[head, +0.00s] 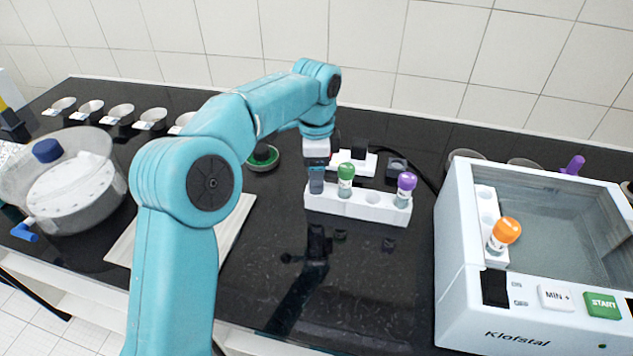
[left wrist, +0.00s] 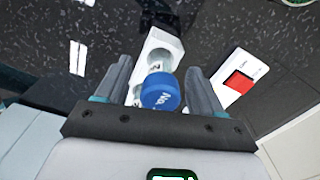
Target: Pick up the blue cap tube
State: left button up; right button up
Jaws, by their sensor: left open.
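The blue cap tube (left wrist: 161,91) stands in the white rack (head: 355,206). In the left wrist view its round blue cap sits between my two dark fingers, with a gap at each side. My left gripper (head: 316,184) is open and points down over the rack's left end. In the head view it hides the blue cap. The fingers also show in the left wrist view (left wrist: 159,70), spread around the cap. My right gripper is not in view.
A green cap tube (head: 346,173) stands just right of my left gripper. A purple cap tube (head: 406,183) is at the rack's right end. The white machine (head: 455,265) at right holds an orange cap tube (head: 506,232). A clear round vessel (head: 65,190) stands at left.

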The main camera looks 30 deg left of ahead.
pick_arm(q)
notch_tip(320, 180, down, 2)
jog(key=shift+f, duration=0.1)
jog(key=c, duration=1.2)
jog(key=shift+o, duration=0.2)
